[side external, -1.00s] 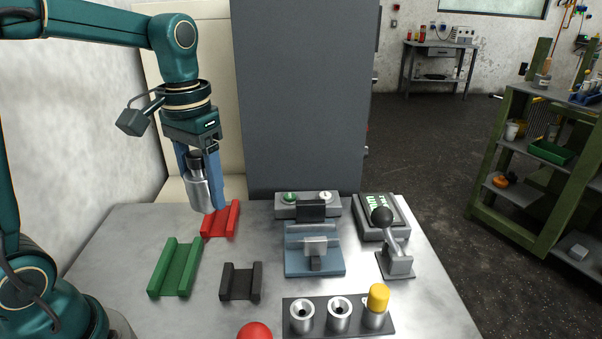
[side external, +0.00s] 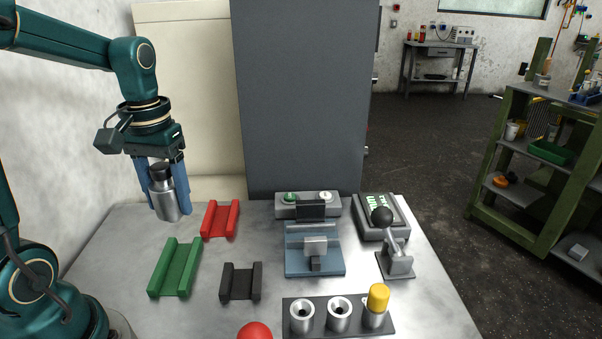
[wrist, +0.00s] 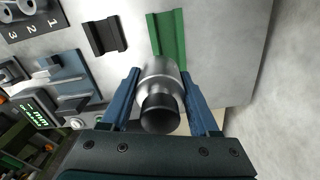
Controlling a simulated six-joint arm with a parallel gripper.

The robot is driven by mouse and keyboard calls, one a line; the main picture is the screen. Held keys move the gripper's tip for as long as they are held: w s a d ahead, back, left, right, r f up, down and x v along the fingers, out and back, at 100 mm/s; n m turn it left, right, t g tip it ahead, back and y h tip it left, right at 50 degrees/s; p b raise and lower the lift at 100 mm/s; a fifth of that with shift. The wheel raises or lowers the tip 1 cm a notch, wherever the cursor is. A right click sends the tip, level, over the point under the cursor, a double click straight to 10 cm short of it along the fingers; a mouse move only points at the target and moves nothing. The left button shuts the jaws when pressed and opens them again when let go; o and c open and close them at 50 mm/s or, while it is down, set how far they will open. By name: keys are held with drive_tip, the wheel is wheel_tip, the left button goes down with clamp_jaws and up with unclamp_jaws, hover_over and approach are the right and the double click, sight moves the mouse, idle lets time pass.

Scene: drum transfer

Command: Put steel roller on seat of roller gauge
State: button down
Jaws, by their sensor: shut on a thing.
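My gripper (side external: 163,190) is shut on the steel roller (side external: 167,204), a silver cylinder with a dark end. It holds the roller in the air at the left, above the table's back left edge. In the wrist view the roller (wrist: 160,80) lies between the two blue fingers with its dark end toward the camera. The roller gauge (side external: 314,262) is a blue-grey fixture at the middle of the table, well to the right of my gripper. Its seat is partly hidden by a grey block at its front.
Red (side external: 221,219), green (side external: 175,267) and black (side external: 241,282) cradles stand empty on the table (side external: 190,317).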

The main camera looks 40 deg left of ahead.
drive_tip(key=w+d+f, duration=0.1)
drive_tip(key=d+f, duration=0.1)
drive_tip(key=d, duration=0.1)
drive_tip(key=w+d+f, duration=0.2)
drive_tip(key=d, duration=0.2)
drive_tip(key=w+d+f, duration=0.1)
drive_tip(key=d+f, duration=0.2)
drive_tip(key=shift+w+d+f, duration=0.1)
drive_tip(key=shift+w+d, duration=0.1)
drive_tip(key=shift+d, duration=0.15)
drive_tip(key=shift+f, duration=1.7)
drive_tip(key=shift+f, duration=0.25)
drive_tip(key=shift+c, duration=0.7)
unclamp_jaws()
drive_tip(key=shift+r, duration=0.15)
